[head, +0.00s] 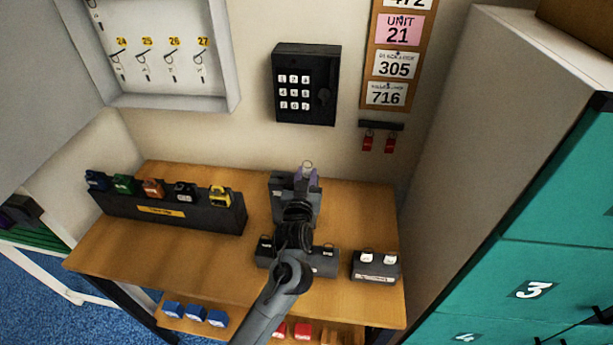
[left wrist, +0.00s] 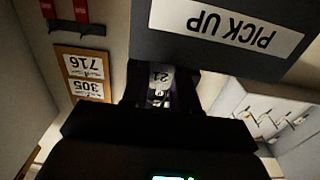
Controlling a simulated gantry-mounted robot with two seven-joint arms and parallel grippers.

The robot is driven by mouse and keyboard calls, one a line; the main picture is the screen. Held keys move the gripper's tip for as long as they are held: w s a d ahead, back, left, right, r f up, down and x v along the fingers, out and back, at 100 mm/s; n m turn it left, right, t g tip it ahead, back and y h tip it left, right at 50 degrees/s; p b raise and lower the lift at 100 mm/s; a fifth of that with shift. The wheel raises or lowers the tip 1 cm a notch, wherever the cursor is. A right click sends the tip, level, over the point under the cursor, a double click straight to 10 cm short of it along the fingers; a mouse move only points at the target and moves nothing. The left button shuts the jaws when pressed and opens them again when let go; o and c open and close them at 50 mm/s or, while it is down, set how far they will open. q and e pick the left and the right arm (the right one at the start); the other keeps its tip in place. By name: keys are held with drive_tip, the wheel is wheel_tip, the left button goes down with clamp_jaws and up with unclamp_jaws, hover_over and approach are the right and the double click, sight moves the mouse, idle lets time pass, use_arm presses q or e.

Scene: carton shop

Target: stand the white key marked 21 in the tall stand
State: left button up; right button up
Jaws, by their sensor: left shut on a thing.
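My left gripper (head: 305,178) is shut on the white key (head: 307,165), with a pale ring end showing above the fingers in the head view. In the left wrist view the white key (left wrist: 160,76) is between the dark fingers, and its 21 reads upside down. The dark grey tall stand (head: 281,184) is at the back of the wooden table, partly hidden by my gripper. In the left wrist view a grey block (left wrist: 200,48) with a PICK UP label is close to the key. Whether the key touches the stand is hidden. My right gripper is not in view.
A dark rack (head: 165,213) with several coloured keys stands left on the table. A low block (head: 322,263) and a small block with white tags (head: 375,268) are in front and right. A keypad box (head: 306,84) and red tags (head: 367,142) are on the wall. Teal lockers (head: 550,200) bound the right.

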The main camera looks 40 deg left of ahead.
use_arm(q)
drive_tip(key=shift+f, duration=0.55)
idle(0.4)
drive_tip(key=o, duration=0.9)
